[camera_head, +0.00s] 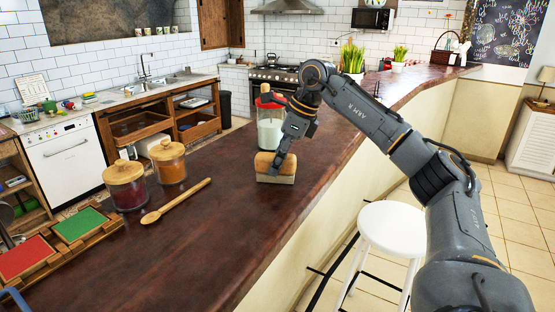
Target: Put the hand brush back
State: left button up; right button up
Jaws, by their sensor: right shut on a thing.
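The hand brush (265,160) has a wooden top and pale bristles. It is upright, bristles down, at the counter (230,230) near its middle. My right gripper (278,164) reaches down from above and is shut on the brush's wooden top. I cannot tell whether the bristles touch the counter or hang just above it. My left gripper is not in view.
A glass jar with a red lid (270,134) stands just behind the brush. Two wooden-lidded jars (126,190) and a wooden spoon (176,202) lie to the left. A white stool (391,228) stands beside the counter. The counter front is clear.

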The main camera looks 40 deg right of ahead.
jog(key=shift+s, duration=0.1)
jog(key=shift+f, duration=0.1)
jog(key=o, duration=1.1)
jog(key=v, duration=1.2)
